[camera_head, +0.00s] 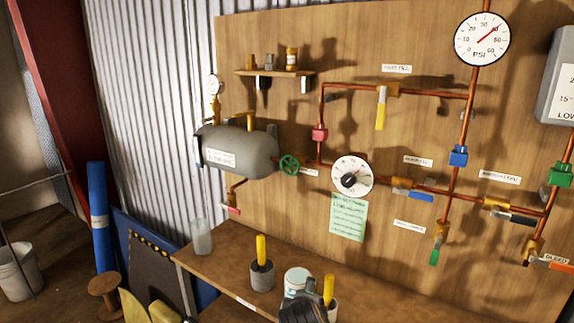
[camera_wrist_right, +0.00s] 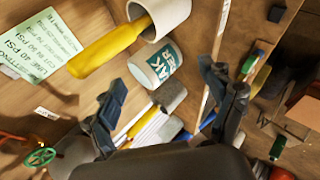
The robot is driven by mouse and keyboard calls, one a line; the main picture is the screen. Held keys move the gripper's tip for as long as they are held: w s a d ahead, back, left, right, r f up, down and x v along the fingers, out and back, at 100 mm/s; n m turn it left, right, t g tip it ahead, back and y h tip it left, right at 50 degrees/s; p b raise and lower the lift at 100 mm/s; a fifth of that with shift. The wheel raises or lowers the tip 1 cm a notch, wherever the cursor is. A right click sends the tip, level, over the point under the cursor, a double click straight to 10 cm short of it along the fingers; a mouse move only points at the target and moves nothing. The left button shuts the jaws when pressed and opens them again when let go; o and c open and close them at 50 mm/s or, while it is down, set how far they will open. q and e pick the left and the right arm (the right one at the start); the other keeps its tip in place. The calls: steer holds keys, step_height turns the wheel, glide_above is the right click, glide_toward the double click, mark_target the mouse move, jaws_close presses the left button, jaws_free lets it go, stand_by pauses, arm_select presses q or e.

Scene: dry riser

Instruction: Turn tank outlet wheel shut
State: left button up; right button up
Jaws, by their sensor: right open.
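The green outlet wheel (camera_head: 289,164) sits on the copper pipe just right of the grey tank (camera_head: 240,150). It also shows small at the lower left of the right wrist view (camera_wrist_right: 41,156). My right gripper (camera_head: 304,308) is at the bottom edge of the head view, in front of the bench items, well below and apart from the wheel. In the right wrist view its two dark fingers (camera_wrist_right: 165,104) are spread wide with nothing held between them. My left gripper is not in view.
A white tub (camera_head: 297,280) and cups with yellow-handled tools (camera_head: 262,276) stand on the bench close to my right gripper. A white dial (camera_head: 352,176) and a green note (camera_head: 348,217) are right of the wheel. A clear jar (camera_head: 201,238) stands at the bench's left.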

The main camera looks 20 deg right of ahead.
steer(key=w+a+r+n+t+h, duration=0.1)
steer(key=w+r+n, duration=0.1)
steer(key=w+r, duration=0.45)
steer(key=w+a+r+n+t+h, duration=0.15)
steer(key=w+r, duration=0.25)
steer(key=r, duration=0.6)
steer(key=n+t+h, duration=0.2)
steer(key=n, duration=0.2)
glide_toward(290, 166)
steer(key=shift+m+g+y, duration=0.25)
steer(key=p+x, duration=0.1)
steer(key=x, duration=0.2)
steer(key=p+x, duration=0.1)
steer(key=x, duration=0.3)
steer(key=p+x, duration=0.1)
steer(key=x, duration=0.2)
steer(key=shift+w+d+r+p, duration=0.15)
steer(key=shift+w+r+p, duration=0.15)
steer(key=c, duration=1.2)
